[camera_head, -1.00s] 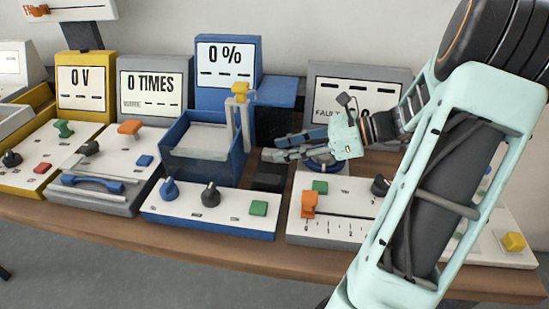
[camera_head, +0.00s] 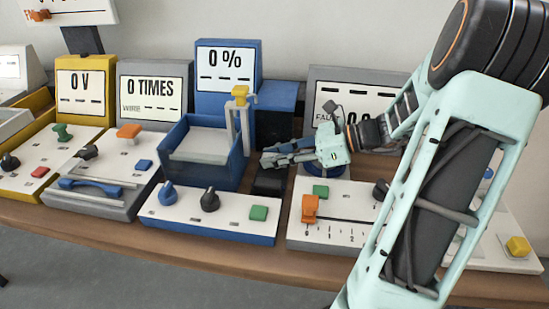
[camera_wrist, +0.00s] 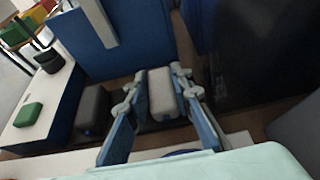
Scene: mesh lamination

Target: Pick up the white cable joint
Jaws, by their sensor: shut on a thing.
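The white cable joint (camera_wrist: 162,92) looks like a light grey rounded block in the wrist view, with a small blue mark at its near end. My gripper (camera_wrist: 158,73) has its two blue-and-grey fingers on either side of this block and is shut on it. In the head view my gripper (camera_head: 268,160) is low over the bench, just right of the blue open box.
A dark grey block (camera_wrist: 92,110) with a blue mark lies left of my gripper; a dark block (camera_head: 270,181) shows below my fingers in the head view. The blue box (camera_head: 237,165) stands close by. A panel with knobs and a green button (camera_head: 258,213) is in front.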

